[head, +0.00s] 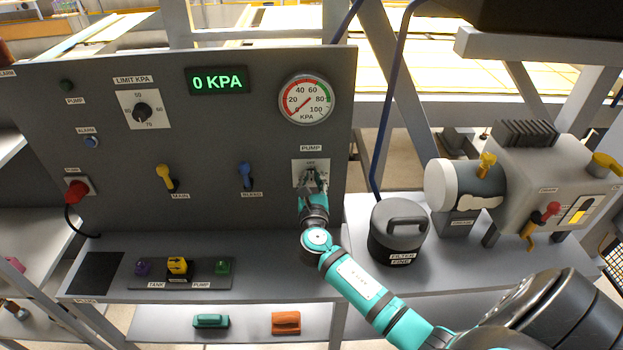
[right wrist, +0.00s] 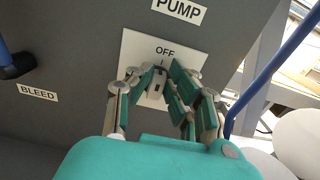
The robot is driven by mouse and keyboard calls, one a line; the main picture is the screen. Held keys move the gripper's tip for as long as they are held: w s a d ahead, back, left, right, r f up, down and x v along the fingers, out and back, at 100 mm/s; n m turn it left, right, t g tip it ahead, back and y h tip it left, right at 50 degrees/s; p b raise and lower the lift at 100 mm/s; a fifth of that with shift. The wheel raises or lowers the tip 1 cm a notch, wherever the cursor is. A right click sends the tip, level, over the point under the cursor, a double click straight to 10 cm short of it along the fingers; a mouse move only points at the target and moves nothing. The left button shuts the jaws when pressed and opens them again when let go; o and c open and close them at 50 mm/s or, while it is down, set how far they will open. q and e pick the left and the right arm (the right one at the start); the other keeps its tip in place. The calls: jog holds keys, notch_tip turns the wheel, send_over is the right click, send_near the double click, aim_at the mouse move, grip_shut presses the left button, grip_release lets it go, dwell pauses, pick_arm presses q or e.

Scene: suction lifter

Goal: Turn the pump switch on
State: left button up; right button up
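The pump switch (right wrist: 157,88) sits on a white plate (right wrist: 135,47) marked OFF, under a PUMP label, at the right side of the grey panel. In the head view its plate (head: 299,164) is partly covered by my right gripper (head: 312,180). In the right wrist view the right gripper (right wrist: 162,82) has its fingers on both sides of the switch, with a gap between the tips. I cannot tell whether they touch the switch. The fingers hide part of the switch and the lower plate. My left gripper is not in view.
The display (head: 217,81) reads 0 KPA and the round gauge (head: 306,99) points near 0. A blue bleed valve handle (head: 245,175) and a yellow main valve handle (head: 164,177) are left of the switch. A dark filter canister (head: 397,232) and blue hose stand at right.

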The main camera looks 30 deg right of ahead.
grip_shut()
jog(key=m+b, duration=0.2)
jog(key=m, duration=0.1)
jog(key=shift+s+d+f, duration=0.15)
jog(key=shift+d+f, duration=0.05)
jog(key=shift+s+d+f+m+b, duration=0.1)
jog(key=shift+d+f+m+b, duration=0.15)
jog(key=shift+m+b, duration=1.65)
jog(key=shift+s+d+f+m+b, duration=0.25)
jog(key=shift+m+b, duration=0.5)
jog(key=shift+m, duration=2.3)
jog(key=shift+d+f+m+b, duration=0.1)
jog(key=shift+f+m+b, duration=0.2)
jog(key=shift+m+b, duration=1.6)
jog(key=shift+m+p, duration=0.55)
jog(key=shift+m, duration=0.2)
